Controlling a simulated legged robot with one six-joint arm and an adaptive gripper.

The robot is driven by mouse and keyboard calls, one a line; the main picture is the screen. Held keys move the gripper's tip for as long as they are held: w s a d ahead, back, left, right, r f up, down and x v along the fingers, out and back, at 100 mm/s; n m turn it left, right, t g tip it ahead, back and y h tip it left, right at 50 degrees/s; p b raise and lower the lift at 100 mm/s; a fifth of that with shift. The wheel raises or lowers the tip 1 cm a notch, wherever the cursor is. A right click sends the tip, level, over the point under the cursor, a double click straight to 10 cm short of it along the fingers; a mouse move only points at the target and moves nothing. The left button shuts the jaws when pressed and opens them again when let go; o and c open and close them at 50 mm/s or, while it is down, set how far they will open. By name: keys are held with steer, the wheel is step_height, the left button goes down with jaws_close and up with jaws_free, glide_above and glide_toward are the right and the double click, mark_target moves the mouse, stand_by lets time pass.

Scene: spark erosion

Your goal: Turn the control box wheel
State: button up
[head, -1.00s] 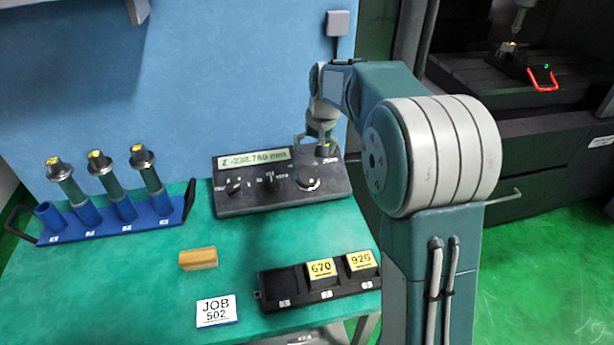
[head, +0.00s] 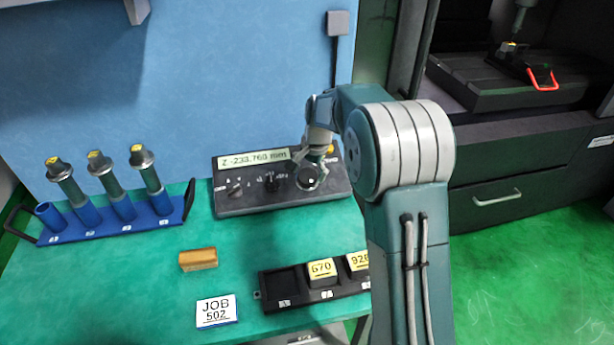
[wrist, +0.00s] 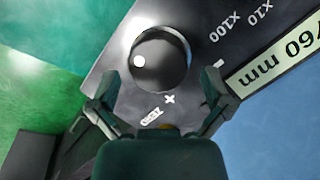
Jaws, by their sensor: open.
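The control box (head: 234,206) is a dark slanted panel at the back of the green table. Its display (head: 252,161) reads Z -233.760 mm. The wheel (head: 311,178) is a round knob at the panel's right side; in the wrist view the wheel (wrist: 160,60) is a shiny dark disc with a white dot at its left. My gripper (head: 316,163) is over the panel's right end, at the wheel. In the wrist view my gripper (wrist: 158,88) is open, with one finger on each side of the wheel's near edge. Whether the fingers touch it I cannot tell.
A blue rack (head: 110,232) with several tools stands on the left. A wooden block (head: 198,259), a JOB 502 card (head: 216,311) and a black tray (head: 285,292) with yellow-labelled blocks lie in front. The machine bed (head: 480,85) is at the right. Bare table surrounds the wooden block.

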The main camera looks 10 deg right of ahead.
steer(key=shift+w+a+f, duration=0.15)
steer(key=shift+f, duration=0.9)
steer(key=c, duration=1)
steer(key=shift+n, duration=0.3)
steer(key=n, duration=0.2)
steer(key=n+h, duration=0.1)
steer(key=n, duration=0.2)
steer(key=shift+h, duration=0.3)
steer(key=n+h, duration=0.1)
steer(key=n, duration=0.6)
steer(key=n+h, duration=0.1)
steer(key=n, duration=0.2)
steer(key=shift+f+t+h, duration=0.1)
steer(key=shift+t+h, duration=0.2)
steer(key=shift+t, duration=0.1)
steer(key=shift+n+t+h, duration=0.3)
steer(key=shift+n+t, duration=0.4)
steer(key=shift+n, duration=2)
